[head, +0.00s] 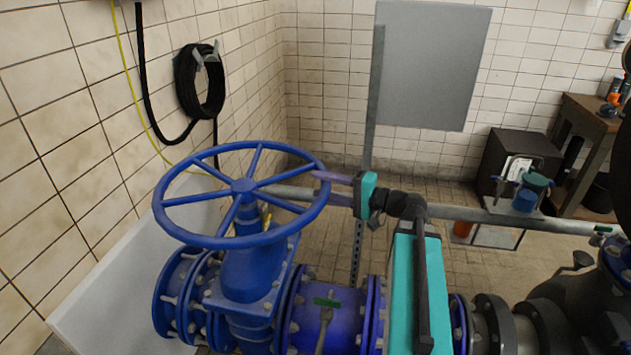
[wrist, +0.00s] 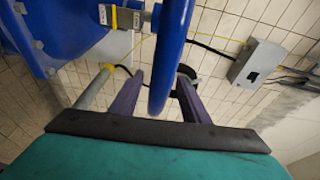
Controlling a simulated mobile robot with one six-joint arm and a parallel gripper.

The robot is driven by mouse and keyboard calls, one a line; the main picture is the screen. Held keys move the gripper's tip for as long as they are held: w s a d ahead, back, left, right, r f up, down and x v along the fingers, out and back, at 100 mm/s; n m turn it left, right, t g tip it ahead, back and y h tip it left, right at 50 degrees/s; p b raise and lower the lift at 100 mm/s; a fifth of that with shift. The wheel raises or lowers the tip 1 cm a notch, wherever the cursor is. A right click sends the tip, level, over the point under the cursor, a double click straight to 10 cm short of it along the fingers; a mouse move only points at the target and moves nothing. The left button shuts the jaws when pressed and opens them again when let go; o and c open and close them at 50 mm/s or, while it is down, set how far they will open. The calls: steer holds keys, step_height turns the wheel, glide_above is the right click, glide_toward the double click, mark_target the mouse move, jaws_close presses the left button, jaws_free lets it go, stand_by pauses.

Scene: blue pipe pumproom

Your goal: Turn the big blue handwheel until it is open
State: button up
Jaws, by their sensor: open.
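The big blue handwheel (head: 243,186) sits flat, with spokes and a round rim, on top of a blue valve body (head: 248,272) in the head view. My gripper (head: 322,186) is at the right side of the rim, with its purple fingers reaching left from the teal palm. In the wrist view the blue rim (wrist: 170,50) passes between the two spread fingers of my gripper (wrist: 160,78). Gaps show on both sides of the rim, so the jaws are open around it. Part of the valve body (wrist: 60,35) shows at the upper left.
A horizontal grey pipe (head: 480,215) runs behind the wheel. Blue flanged pipe (head: 320,315) and dark pipework (head: 545,325) lie low in front. A black hose (head: 198,80) hangs on the left tiled wall. A grey panel (head: 430,65) stands at the back.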

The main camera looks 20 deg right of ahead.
steer(key=shift+p+x, duration=0.3)
steer(key=shift+x, duration=1.2)
jaws_close()
